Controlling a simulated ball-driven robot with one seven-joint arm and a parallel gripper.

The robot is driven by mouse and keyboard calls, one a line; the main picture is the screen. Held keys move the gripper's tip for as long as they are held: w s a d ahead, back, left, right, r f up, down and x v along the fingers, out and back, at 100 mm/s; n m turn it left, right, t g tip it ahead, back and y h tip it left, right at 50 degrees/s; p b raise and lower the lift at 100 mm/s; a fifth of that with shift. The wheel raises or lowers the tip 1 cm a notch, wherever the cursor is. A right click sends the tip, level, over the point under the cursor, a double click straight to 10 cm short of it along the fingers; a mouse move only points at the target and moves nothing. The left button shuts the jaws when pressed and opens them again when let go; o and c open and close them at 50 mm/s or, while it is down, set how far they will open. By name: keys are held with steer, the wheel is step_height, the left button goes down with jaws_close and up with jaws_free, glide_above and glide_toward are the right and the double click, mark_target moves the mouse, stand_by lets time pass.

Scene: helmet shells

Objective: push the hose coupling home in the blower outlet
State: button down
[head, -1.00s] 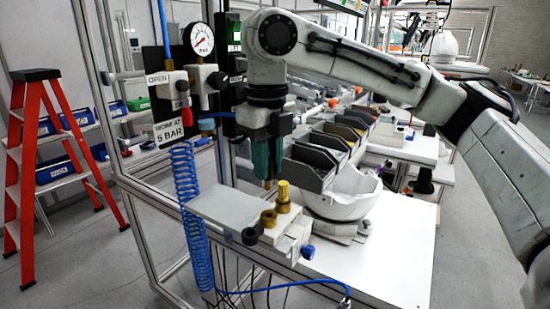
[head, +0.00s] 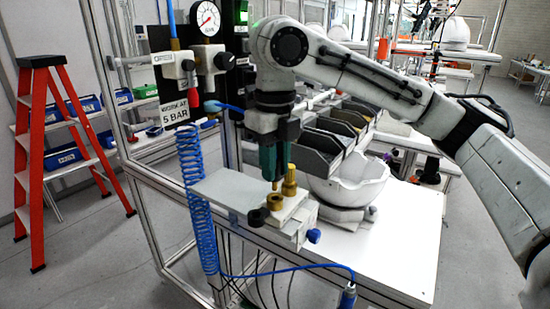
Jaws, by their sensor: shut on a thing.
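My gripper (head: 273,178), with dark teal fingers, points straight down and is shut on a small brass piece (head: 275,186), of which only the lower tip shows. I cannot tell for sure that this is the hose coupling. Just below the tip is a short brass socket (head: 275,202) on a pale block (head: 290,213); it may be the outlet. The tip looks nearly in line with the socket, with a small gap in the picture. A taller stepped brass fitting (head: 289,181) stands just to its right. The fingers hide most of the held piece.
A black knob (head: 257,217) and a blue knob (head: 313,236) stick out from the block. A grey plate (head: 232,187) lies left of it. A white helmet shell (head: 350,188) and grey bins (head: 318,150) stand close behind. A coiled blue hose (head: 195,200) hangs at left.

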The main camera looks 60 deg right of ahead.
steer(key=shift+f+b, duration=0.7)
steer(key=shift+f, duration=1.1)
steer(key=shift+f, duration=0.1)
steer(key=c, duration=0.9)
jaws_free()
step_height(320, 180, up, 11)
steer(key=shift+f, duration=0.1)
